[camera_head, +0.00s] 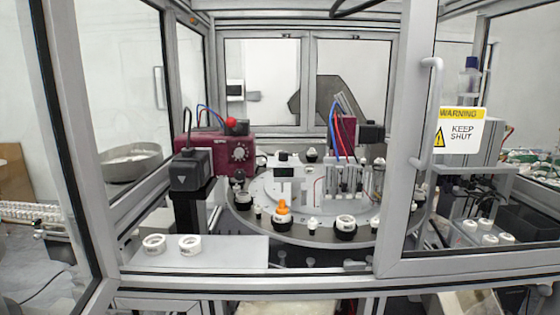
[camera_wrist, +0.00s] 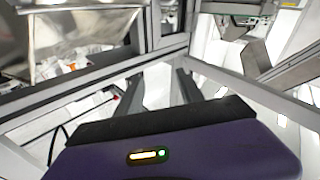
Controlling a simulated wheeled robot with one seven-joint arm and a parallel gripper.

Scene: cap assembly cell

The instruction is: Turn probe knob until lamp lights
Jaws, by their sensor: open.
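A dark red box (camera_head: 215,150) stands inside the cell, left of the round table. A round grey knob (camera_head: 239,154) with a scale around it is on its front face. A red ball-shaped part (camera_head: 231,122) sits at the top of the box; I cannot tell whether it is the lamp, and no lit lamp is clear there. My gripper (camera_wrist: 158,88) shows only in the wrist view, with two dark fingers apart and nothing seen between them. The knob is not recognisable in the wrist view, so its distance from my gripper cannot be told.
A round indexing table (camera_head: 300,232) carries dark holders, white caps and an orange part (camera_head: 282,207). Two white rings lie on a grey shelf (camera_head: 225,252) at the front left. Frame posts and a door with a warning sign (camera_head: 460,130) flank the front opening.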

